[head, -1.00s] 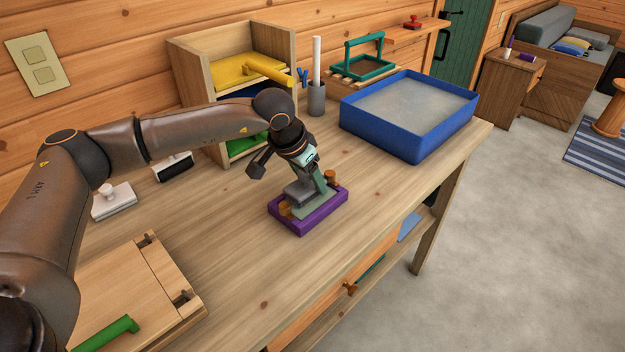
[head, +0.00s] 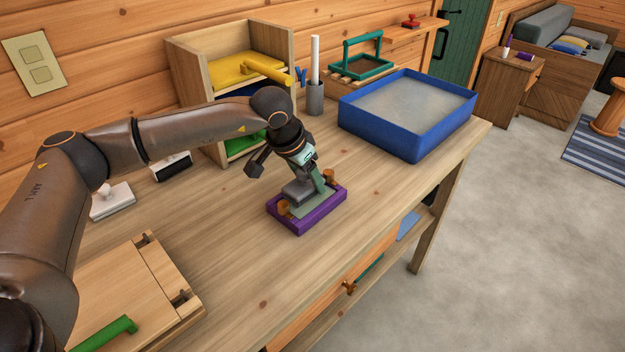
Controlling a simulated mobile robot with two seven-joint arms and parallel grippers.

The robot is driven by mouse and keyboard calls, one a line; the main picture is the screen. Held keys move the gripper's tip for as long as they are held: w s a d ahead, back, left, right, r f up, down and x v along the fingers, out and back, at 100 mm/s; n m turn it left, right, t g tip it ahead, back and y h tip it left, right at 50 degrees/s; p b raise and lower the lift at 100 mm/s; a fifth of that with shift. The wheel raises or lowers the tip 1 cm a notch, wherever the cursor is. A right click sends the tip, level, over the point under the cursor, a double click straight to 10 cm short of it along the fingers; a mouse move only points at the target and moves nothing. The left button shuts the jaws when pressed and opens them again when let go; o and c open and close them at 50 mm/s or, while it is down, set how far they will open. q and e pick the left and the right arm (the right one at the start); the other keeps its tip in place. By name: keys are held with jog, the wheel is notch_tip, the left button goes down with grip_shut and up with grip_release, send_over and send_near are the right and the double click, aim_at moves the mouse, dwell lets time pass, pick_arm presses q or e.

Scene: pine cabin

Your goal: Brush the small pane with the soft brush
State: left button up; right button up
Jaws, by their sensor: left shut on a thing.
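The small pane (head: 322,203) seems to be the flat grey-green sheet inside a purple frame (head: 305,227) on the workbench, with brown knobs at two of its sides. My left gripper (head: 309,170) is above the frame and shut on what looks like the soft brush, a thing with a grey head (head: 297,191). The head is low over the pane; I cannot tell whether it touches it. The gripper hides part of the pane and most of the grip. My right gripper is not in view.
A blue tray (head: 408,140) stands at the bench's right end. A wooden shelf (head: 205,110), a grey cup (head: 315,98) and a green-handled frame (head: 368,60) stand at the back. A wooden board (head: 120,295) lies front left. Bench between board and purple frame is clear.

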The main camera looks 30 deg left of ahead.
pick_arm(q)
jog(key=shift+s+d, duration=0.15)
jog(key=shift+d, duration=0.4)
jog(key=shift+s+d, duration=0.15)
jog(key=shift+d, duration=0.35)
jog(key=shift+w+a, duration=0.15)
jog(key=shift+a, duration=0.4)
jog(key=shift+w+a, duration=0.15)
jog(key=shift+a, duration=0.4)
jog(key=shift+s+d, duration=0.15)
jog(key=shift+d, duration=0.35)
jog(key=shift+r, duration=0.1)
notch_tip(320, 180, up, 6)
jog(key=p, duration=0.3)
jog(key=shift+p, duration=0.3)
